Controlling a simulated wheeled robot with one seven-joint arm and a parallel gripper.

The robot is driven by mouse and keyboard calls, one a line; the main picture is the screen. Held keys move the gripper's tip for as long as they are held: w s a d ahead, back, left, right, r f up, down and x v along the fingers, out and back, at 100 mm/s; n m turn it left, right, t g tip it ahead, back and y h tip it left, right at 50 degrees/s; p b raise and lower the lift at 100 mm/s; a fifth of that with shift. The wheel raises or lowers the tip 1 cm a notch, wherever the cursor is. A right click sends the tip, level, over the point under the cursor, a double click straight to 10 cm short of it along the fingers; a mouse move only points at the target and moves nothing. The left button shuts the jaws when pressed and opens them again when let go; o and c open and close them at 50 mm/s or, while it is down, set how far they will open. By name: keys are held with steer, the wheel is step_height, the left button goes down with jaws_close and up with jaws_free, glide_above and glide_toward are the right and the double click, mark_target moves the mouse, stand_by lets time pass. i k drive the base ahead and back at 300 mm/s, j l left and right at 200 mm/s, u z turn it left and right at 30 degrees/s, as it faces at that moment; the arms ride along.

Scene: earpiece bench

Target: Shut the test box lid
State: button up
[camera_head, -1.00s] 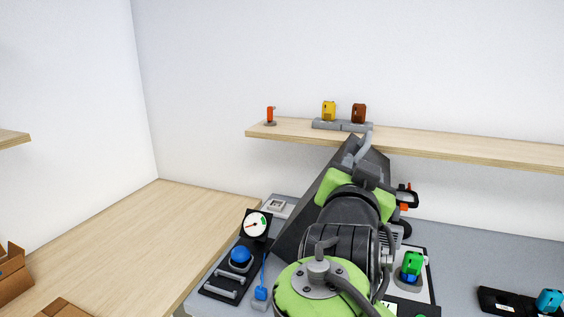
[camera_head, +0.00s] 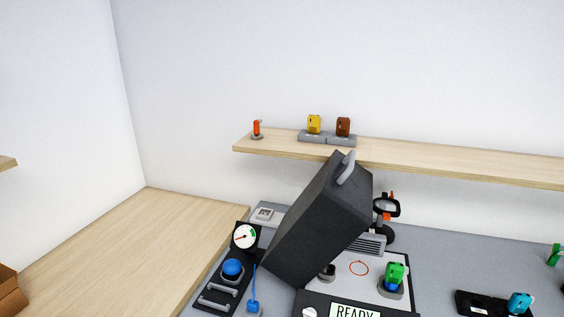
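The test box lid (camera_head: 318,222) is a large dark grey box-shaped cover with a light grey handle (camera_head: 347,168) at its upper end. It stands tilted open, leaning up and to the right over the left part of the test box base (camera_head: 360,301). The base has a light top plate and a front display reading "READY". A green earpiece (camera_head: 395,273) sits on a blue-ringed holder at the right of the plate. A red ring mark shows on the plate. My gripper is not in view.
A black panel (camera_head: 215,298) with a gauge (camera_head: 245,236), blue dome button (camera_head: 232,268) and grey handles lies left of the box. A shelf (camera_head: 440,162) above holds yellow and brown earpieces. A black holder with a cyan earpiece (camera_head: 519,302) is at right.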

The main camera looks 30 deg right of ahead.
mark_target(336, 208)
steer(key=z, duration=1.15)
